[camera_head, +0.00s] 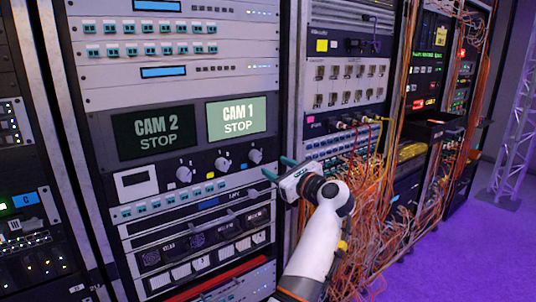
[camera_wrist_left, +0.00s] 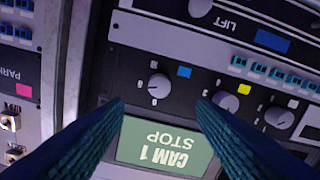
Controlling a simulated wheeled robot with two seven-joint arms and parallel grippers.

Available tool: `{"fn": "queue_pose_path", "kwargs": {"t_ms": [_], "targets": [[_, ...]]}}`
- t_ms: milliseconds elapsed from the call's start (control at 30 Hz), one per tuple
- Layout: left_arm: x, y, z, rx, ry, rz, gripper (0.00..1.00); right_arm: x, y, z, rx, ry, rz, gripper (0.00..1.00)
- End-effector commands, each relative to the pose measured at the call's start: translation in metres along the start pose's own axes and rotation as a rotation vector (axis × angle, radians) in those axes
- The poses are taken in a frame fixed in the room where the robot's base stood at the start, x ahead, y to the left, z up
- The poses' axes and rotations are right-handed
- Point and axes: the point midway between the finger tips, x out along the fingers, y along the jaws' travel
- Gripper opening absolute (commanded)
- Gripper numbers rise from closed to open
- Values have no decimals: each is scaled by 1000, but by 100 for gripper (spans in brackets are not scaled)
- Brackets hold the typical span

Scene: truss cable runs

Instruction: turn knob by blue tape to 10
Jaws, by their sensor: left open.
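The knob by the blue tape (camera_wrist_left: 159,86) is round and pale, on a dark panel, with small white marks around it. The blue tape (camera_wrist_left: 184,72) is a small square beside it. The knob is the rightmost of three in the head view (camera_head: 255,156). Its pointer and numbers are too small to read. My left gripper (camera_head: 279,167) is open, with teal fingers, just right of and below that knob in the head view. In the left wrist view the fingertips (camera_wrist_left: 160,103) lie either side of the knob, apart from it and holding nothing. My right gripper is not in view.
Two similar knobs sit beside it, one by yellow tape (camera_wrist_left: 226,100) and one by white tape (camera_wrist_left: 279,118). A green CAM 1 STOP screen (camera_head: 237,119) is above the knob. Orange cables (camera_head: 370,215) hang in a tangle to the right. Purple floor (camera_head: 470,255) is clear.

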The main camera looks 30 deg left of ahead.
Motion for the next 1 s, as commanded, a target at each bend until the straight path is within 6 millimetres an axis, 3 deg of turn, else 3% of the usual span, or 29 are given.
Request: {"fn": "queue_pose_path", "kwargs": {"t_ms": [200,400,833,1000], "targets": [[46,0,-4,5,6,-1,51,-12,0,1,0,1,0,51],[74,1,-3,3,5,1,51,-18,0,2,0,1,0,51],[84,0,-1,2,3,2,51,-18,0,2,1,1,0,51],[84,0,-1,2,3,2,25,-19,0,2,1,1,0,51]]}}
